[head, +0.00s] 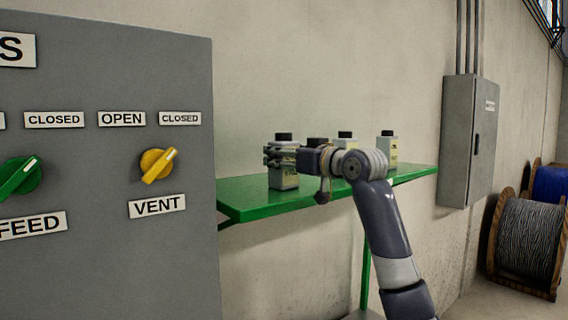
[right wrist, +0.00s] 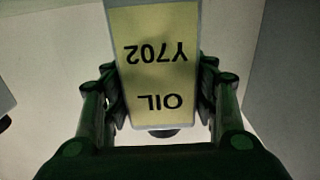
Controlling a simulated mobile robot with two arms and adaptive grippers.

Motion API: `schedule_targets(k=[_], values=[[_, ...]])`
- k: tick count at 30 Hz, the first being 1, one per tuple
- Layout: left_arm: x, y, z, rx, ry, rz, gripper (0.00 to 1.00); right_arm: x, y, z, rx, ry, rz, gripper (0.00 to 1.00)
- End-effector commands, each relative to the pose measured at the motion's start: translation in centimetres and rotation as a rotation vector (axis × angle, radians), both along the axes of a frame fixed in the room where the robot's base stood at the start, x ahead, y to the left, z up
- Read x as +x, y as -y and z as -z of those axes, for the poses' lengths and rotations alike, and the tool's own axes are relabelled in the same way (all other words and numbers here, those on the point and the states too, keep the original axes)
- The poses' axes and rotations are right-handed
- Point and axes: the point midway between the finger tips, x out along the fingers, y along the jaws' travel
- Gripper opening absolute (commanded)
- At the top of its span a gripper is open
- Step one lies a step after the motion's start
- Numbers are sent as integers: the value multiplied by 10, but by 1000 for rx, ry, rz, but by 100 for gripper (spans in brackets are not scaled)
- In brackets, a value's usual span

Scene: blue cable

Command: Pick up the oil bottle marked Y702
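The oil bottle marked Y702 (right wrist: 155,60) fills the middle of the right wrist view, its yellow label upside down there. In the head view this pale bottle with a black cap (head: 284,181) is upright at the left part of the green shelf (head: 250,202). My right gripper (head: 276,157) reaches it from the right. In the right wrist view its dark fingers (right wrist: 161,95) lie along both sides of the bottle and appear to press on it. I cannot tell whether the base touches the shelf. My left gripper is not in view.
Similar bottles stand farther right on the shelf, one at its right (head: 387,148) and one behind my arm (head: 345,144). A grey panel (head: 110,260) with knobs rises close on the left. A wall box (head: 470,140) and cable reels (head: 527,240) are at right.

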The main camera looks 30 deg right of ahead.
Motion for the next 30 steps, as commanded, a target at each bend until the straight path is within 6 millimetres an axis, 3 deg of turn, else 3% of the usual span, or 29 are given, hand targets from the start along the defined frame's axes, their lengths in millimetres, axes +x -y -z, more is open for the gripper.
schedule_targets(k=[1,3,4,17,30], values=[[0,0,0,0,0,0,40,0,0,0,0,0,0,32],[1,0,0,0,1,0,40,0,0,0,0,0,0,17],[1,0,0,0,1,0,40,0,0,0,0,0,0,14],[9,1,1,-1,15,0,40,-1,0,-5,0,5,0,14],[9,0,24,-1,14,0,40,-6,-5,-36,-3,9,-2,14]])
